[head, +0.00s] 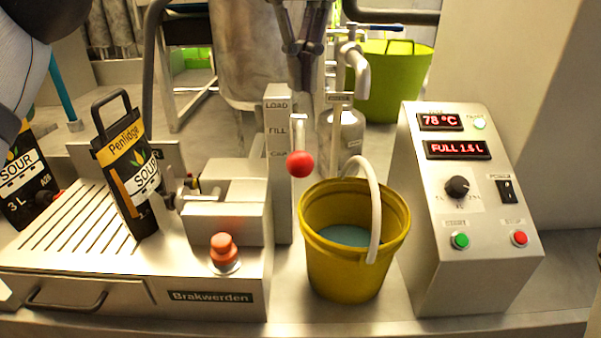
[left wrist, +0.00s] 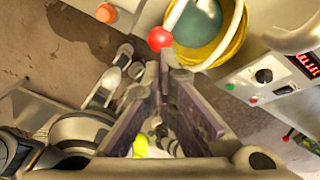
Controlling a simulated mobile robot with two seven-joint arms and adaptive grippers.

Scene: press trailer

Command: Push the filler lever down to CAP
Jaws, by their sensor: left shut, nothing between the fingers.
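The filler lever has a red ball knob (head: 300,164) on a pale metal arm. It stands beside an upright plate (head: 277,150) marked LOAD, FILL and CAP from top to bottom. The lever arm meets the plate around the FILL mark, and the knob hangs in front, near the CAP height. My left gripper (head: 303,48) is shut and empty, above and apart from the knob in the head view. In the left wrist view the knob (left wrist: 160,39) shows just beyond the fingertips (left wrist: 164,60); contact cannot be told. My right gripper is not in view.
A yellow bucket (head: 345,275) with bluish liquid stands right of the lever. A control box (head: 465,220) reads 78 °C and FULL 1.5 L. A black pouch (head: 130,175) stands at the filler's left, near a red button (head: 223,247). A tap (head: 355,60) is behind.

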